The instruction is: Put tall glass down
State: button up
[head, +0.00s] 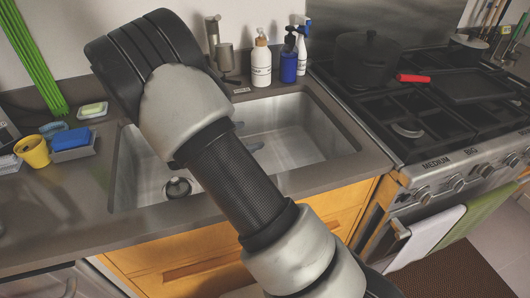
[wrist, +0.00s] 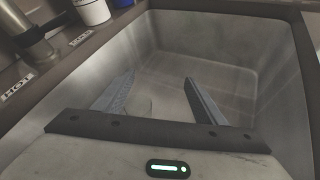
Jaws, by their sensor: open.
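My gripper (wrist: 160,78) is open inside the metal sink (wrist: 225,45), its two fingers spread well apart in the wrist view. A faint, pale rounded shape (wrist: 142,105) shows between the fingers, close to the left one. I cannot tell whether it is the tall glass or part of the sink. No tall glass can be made out clearly in either view. In the head view my arm crosses the sink (head: 310,132) and hides much of it. Only small grey parts of my gripper (head: 248,143) show beside the arm, over the basin.
Soap and spray bottles (head: 261,62) stand behind the sink near the faucet (head: 213,35). A yellow cup (head: 33,152) and sponges are on the left counter. A stove with a black pot (head: 368,60) is at right. A round drain piece (head: 177,187) lies in the sink's left part.

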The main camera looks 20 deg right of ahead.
jog(key=s+d+r+m+g+y, duration=0.2)
jog(key=s+r+m+y, duration=0.2)
jog(key=s+r+m, duration=0.55)
jog(key=s+d+r+m+g+y, duration=0.1)
jog(key=s+r+m+g+y, duration=0.15)
jog(key=s+r+m, duration=0.7)
jog(key=s+a+r+m+t+y, duration=0.1)
jog(key=s+a+y, duration=0.1)
jog(key=s, duration=0.4)
jog(key=s+a+t+y, duration=0.2)
jog(key=s+a, duration=0.1)
jog(key=s, duration=0.3)
jog(key=shift+a+r+m, duration=0.35)
jog(key=shift+r+m, duration=0.05)
jog(key=shift+r+y, duration=0.1)
jog(key=shift+y, duration=0.15)
